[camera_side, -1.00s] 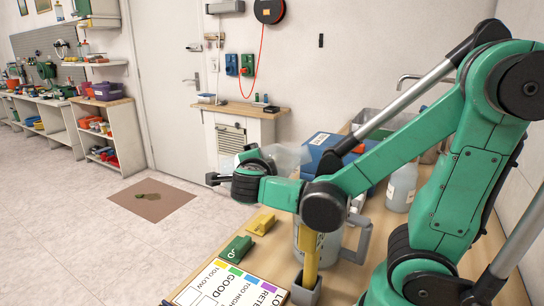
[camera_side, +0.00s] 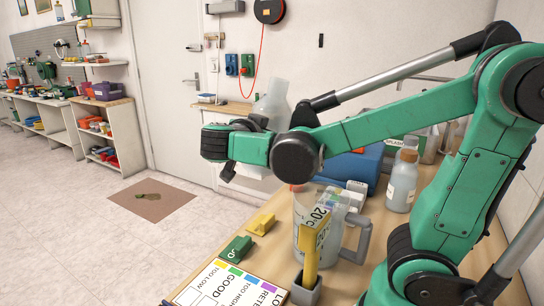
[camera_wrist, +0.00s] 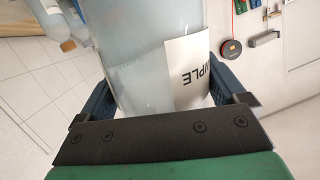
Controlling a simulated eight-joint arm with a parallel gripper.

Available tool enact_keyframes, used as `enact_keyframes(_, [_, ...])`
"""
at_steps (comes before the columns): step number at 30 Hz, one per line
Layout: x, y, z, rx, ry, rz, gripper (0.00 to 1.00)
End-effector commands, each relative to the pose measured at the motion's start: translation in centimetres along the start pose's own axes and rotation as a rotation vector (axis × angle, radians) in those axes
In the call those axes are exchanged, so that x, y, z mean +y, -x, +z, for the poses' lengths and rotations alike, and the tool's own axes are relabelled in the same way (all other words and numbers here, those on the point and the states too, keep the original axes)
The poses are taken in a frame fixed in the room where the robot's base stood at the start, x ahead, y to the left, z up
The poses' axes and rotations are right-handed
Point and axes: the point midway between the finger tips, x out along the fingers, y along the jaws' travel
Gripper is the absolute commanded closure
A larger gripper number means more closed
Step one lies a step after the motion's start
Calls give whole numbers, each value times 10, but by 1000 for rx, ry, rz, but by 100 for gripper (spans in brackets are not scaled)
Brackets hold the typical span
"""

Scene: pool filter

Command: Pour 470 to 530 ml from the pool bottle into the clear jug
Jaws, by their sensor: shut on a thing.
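My gripper (camera_side: 250,124) is shut on a translucent bottle (camera_side: 270,104), held in the air up and left of the clear jug. The clear jug (camera_side: 338,232) with a grey handle (camera_side: 360,235) stands on the table. A yellow "20°C" piece partly hides it, and I cannot read its level.
The yellow piece (camera_side: 311,250) stands in a grey holder (camera_side: 306,291) before the jug. Another bottle (camera_side: 402,184) and a blue box (camera_side: 357,168) are behind. Yellow (camera_side: 261,223) and green (camera_side: 236,249) blocks and a colour chart (camera_side: 222,288) lie left.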

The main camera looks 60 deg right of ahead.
Motion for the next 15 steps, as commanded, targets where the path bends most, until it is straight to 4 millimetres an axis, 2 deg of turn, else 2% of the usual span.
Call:
enact_keyframes(1, [1,1,-5,9,27,6,86])
enact_keyframes(5, [12,-3,-3,59,207,42,86])
enact_keyframes(11, [12,-3,-4,62,218,44,86])
enact_keyframes(15, [5,0,-6,62,217,43,86])
